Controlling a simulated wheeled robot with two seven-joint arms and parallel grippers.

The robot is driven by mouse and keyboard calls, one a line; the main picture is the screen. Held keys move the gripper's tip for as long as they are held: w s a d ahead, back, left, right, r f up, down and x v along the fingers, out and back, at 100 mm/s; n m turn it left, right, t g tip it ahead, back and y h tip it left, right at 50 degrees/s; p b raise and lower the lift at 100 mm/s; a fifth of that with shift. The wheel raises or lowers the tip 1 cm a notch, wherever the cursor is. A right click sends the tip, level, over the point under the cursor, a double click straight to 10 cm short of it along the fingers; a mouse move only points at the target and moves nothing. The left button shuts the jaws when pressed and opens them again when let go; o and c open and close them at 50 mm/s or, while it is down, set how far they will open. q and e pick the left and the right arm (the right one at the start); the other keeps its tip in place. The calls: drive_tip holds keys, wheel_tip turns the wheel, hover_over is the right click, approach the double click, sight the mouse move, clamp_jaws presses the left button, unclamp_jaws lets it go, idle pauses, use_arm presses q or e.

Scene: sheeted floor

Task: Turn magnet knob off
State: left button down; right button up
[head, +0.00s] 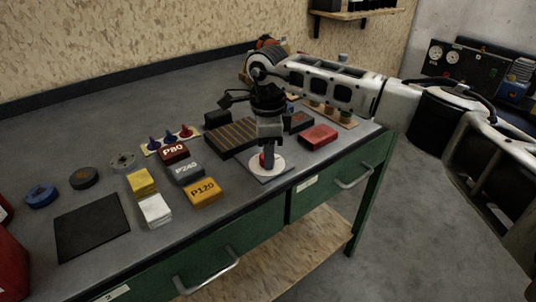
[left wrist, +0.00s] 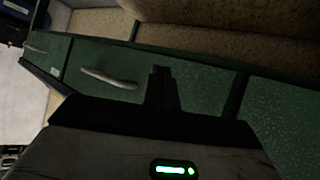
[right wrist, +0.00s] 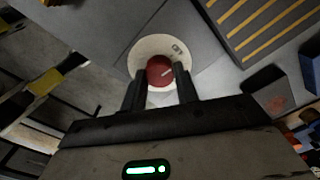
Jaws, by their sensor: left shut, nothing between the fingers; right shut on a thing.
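The magnet knob (right wrist: 160,70) is red with a pale pointer line and sits on a round white dial plate in the right wrist view. In the head view the white dial (head: 264,163) lies on a grey square base near the bench's front edge. My right gripper (head: 267,152) points straight down over it. In the right wrist view its two fingers (right wrist: 160,84) are on either side of the knob, shut on it. My left gripper (left wrist: 160,72) is shut and empty, in front of the green drawer fronts; it is out of the head view.
A black block with yellow stripes (head: 234,138) and a red block (head: 318,137) stand close to the dial. Sanding blocks such as the yellow P120 one (head: 204,192) lie to its left. A drawer handle (left wrist: 108,79) is near my left gripper.

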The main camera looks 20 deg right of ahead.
drive_tip(key=shift+r+n, duration=0.1)
drive_tip(key=shift+n, duration=0.7)
drive_tip(key=o, duration=1)
wheel_tip(320, 180, up, 16)
